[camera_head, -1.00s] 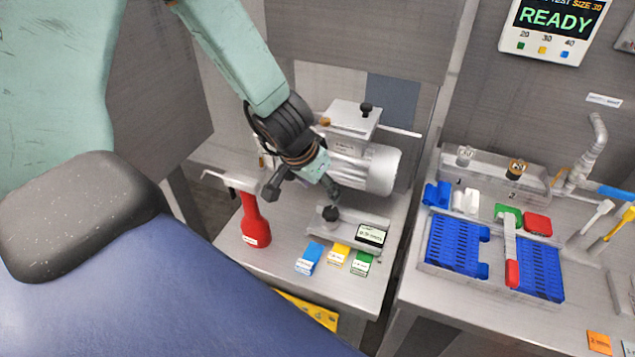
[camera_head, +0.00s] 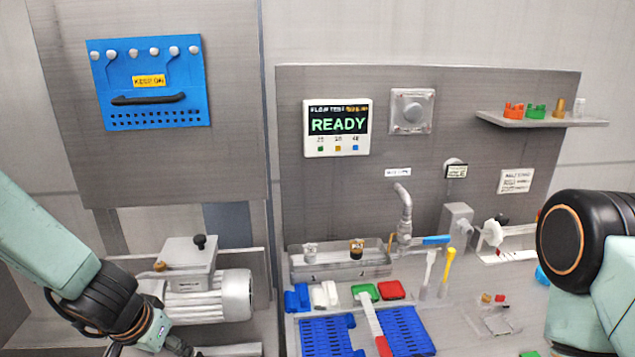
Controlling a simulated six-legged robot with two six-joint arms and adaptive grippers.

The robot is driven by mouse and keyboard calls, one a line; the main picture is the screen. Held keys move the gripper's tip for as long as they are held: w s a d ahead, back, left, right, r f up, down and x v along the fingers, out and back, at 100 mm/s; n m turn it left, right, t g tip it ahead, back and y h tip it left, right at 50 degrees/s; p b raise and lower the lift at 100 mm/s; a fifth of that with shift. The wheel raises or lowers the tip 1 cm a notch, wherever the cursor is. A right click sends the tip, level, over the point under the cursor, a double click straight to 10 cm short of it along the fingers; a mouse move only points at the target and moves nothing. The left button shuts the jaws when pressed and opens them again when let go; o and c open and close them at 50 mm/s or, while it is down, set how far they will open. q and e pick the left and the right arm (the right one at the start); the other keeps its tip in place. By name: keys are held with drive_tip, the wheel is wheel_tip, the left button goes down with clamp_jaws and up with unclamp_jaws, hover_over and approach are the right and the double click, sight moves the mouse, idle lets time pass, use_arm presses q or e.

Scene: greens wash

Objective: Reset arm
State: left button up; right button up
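My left arm comes in from the left, and its gripper (camera_head: 148,348) is at the bottom edge, in front of a silver motor (camera_head: 215,300). Its two fingers stand apart with nothing seen between them; their tips are cut off by the frame edge. My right arm shows at the right edge as a large black joint and pale green links. Its gripper is out of view.
A bench at right holds two blue slotted racks (camera_head: 407,330), a red-tipped white tool (camera_head: 372,325), a clear tray (camera_head: 335,262) and a faucet (camera_head: 403,215). A READY display (camera_head: 337,127), a blue panel (camera_head: 150,80) and a shelf (camera_head: 540,121) are on the walls.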

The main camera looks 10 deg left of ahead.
use_arm(q)
drive_tip(key=s+d+f+g, duration=0.1)
drive_tip(key=s+d+f, duration=0.3)
drive_tip(key=s, duration=0.5)
drive_tip(key=s+d+f+n+g, duration=0.1)
drive_tip(key=s+d+f+g, duration=0.1)
drive_tip(key=s+f, duration=0.55)
drive_tip(key=s+d+f+g, duration=0.1)
drive_tip(key=s+d+f, duration=0.25)
drive_tip(key=s, duration=0.65)
wheel_tip(320, 180, down, 14)
drive_tip(key=a+b, duration=0.1)
drive_tip(key=b, duration=1.3)
drive_tip(key=shift+w, duration=0.25)
